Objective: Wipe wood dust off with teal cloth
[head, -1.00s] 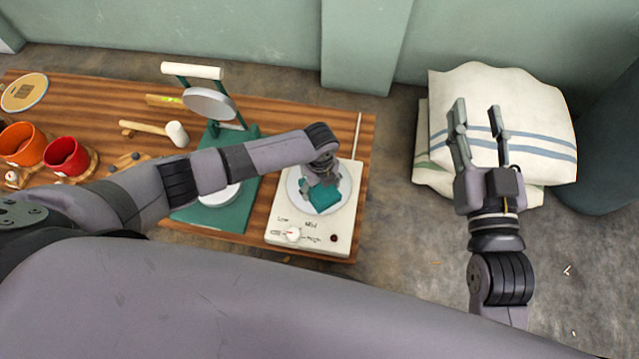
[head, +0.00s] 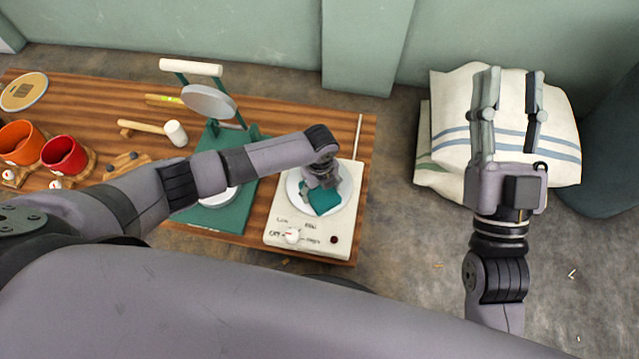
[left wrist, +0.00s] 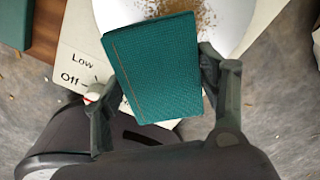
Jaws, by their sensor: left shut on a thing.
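My left gripper (left wrist: 160,108) is shut on the folded teal cloth (left wrist: 160,65), which sits between its fingers. In the head view the cloth (head: 324,201) is at the round white plate (head: 338,209) on the cream device with a dial. Brown wood dust (left wrist: 203,14) lies on the white plate (left wrist: 110,10), just beyond the cloth in the left wrist view. The left gripper (head: 319,188) partly covers the plate in the head view. My right gripper (head: 511,80) is open and empty, above the striped cushions.
The cream device (head: 280,238) stands at the right end of the wooden table (head: 80,95). A green press-like stand (head: 240,215) is left of it. A mallet (head: 175,133), a red pot (head: 64,155) and an orange pot (head: 20,142) are further left. Cushions (head: 450,115) lie right.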

